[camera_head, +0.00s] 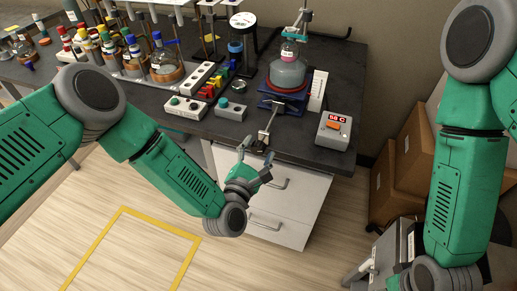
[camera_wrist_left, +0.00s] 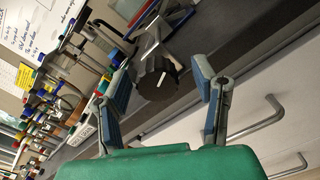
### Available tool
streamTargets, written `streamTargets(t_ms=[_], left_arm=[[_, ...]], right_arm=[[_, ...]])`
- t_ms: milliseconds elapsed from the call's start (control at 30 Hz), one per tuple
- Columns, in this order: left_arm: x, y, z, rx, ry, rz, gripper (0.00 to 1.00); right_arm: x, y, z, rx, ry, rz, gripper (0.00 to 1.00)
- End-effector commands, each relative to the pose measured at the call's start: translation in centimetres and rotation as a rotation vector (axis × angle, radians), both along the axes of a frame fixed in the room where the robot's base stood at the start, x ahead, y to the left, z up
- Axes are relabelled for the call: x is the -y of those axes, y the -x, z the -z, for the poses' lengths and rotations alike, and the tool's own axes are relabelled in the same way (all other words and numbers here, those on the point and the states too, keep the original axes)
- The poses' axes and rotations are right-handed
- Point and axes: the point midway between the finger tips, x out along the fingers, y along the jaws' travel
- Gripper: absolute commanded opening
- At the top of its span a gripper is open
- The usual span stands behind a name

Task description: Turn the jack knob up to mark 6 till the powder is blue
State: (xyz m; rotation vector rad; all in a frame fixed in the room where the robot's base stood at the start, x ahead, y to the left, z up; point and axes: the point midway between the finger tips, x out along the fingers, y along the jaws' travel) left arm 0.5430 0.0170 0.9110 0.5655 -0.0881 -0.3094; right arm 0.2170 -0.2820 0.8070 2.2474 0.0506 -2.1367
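The jack (camera_head: 281,103) is a blue stand near the bench's front edge, with a rod reaching forward to the black knob (camera_head: 262,141). In the left wrist view the knob (camera_wrist_left: 156,78) has a white pointer line. My left gripper (camera_head: 256,165) is open in front of the knob; its fingers stand either side of it in the left wrist view (camera_wrist_left: 162,78), with no contact visible. I cannot make out the powder's colour. My right gripper is out of view.
A control box (camera_head: 334,131) with a red display and orange switch stands right of the jack. Switch boxes (camera_head: 231,109) and racks of bottles fill the bench's left. Drawers with handles (camera_head: 265,224) are below the bench edge. Cardboard boxes (camera_head: 411,160) stand at right.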

Motion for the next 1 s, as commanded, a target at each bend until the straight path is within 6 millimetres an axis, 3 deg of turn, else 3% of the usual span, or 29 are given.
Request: streamTargets(t_ms=[233, 500, 700, 1000], left_arm=[[-0.7, 1.8, 0.1, -0.002, -0.001, -0.001, 0.53], [-2.4, 7.3, 0.1, -0.005, 0.001, 0.0, 0.53], [-3.3, 10.3, 0.1, -0.003, 0.0, 0.001, 0.53], [-3.7, 11.5, 0.1, 0.0, -0.001, 0.0, 0.53]], right_arm=[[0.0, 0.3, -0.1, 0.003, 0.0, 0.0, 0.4], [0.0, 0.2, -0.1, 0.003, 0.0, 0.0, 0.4], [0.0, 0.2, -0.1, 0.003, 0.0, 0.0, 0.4], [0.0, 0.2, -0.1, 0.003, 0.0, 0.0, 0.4]])
